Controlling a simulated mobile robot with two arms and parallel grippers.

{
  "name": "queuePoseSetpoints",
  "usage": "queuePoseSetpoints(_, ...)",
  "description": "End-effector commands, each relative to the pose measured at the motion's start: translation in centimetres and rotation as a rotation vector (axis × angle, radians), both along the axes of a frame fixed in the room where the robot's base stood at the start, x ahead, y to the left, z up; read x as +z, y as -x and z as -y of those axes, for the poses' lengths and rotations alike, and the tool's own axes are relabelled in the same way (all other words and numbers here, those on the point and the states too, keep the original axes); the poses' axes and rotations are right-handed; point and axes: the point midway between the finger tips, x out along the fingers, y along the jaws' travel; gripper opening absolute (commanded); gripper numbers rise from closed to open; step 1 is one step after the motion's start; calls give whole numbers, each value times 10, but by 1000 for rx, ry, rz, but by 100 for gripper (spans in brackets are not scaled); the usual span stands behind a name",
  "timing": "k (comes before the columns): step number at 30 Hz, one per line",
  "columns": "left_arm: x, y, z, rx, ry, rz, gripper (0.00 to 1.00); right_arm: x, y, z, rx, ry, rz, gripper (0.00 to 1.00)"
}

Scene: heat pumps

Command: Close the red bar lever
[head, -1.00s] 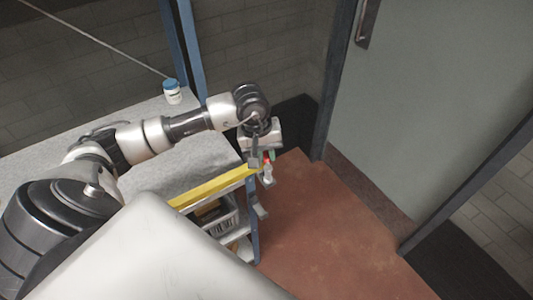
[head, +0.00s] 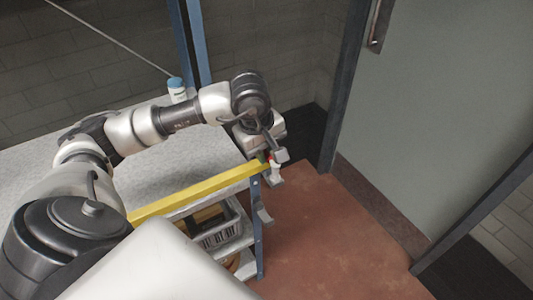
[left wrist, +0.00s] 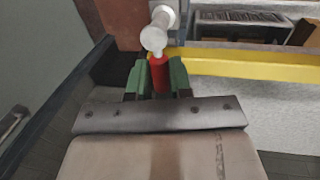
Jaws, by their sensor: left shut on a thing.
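The red bar lever (left wrist: 159,75) shows in the left wrist view between the green fingertips of my left gripper (left wrist: 160,78). The fingers are shut on it, one on each side. A pale round fitting (left wrist: 155,38) sits just past the lever's far end. In the head view my left gripper (head: 267,158) is at the right end of the yellow bar (head: 195,192), and only a small bit of red shows there. The gripper hides most of the lever in that view. My right gripper is in neither view.
A grey table (head: 40,165) with a white bottle with a blue cap (head: 177,88) stands behind the arm. A grey crate (head: 218,232) sits on a shelf below the yellow bar. Reddish floor (head: 330,235) is clear to the right, before a grey door (head: 440,110).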

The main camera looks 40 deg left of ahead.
Motion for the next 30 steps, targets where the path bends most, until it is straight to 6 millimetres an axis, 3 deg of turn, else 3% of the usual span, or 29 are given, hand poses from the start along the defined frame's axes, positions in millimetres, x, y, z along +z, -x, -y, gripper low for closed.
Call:
queuePoseSetpoints(11, 1, 0, -1, 14, 0, 0, 0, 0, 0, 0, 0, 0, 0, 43)
queuePoseSetpoints(12, 1, 0, -1, 14, 0, 0, 22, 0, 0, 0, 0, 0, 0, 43)
queuePoseSetpoints(17, 1, 0, -1, 13, 0, 0, 45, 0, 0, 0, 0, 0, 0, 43)
queuePoseSetpoints(26, 2, 0, -1, 11, 0, 0, 45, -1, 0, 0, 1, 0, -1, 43)
queuePoseSetpoints(30, 16, 2, -2, 12, 0, 4, 45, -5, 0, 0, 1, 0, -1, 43)
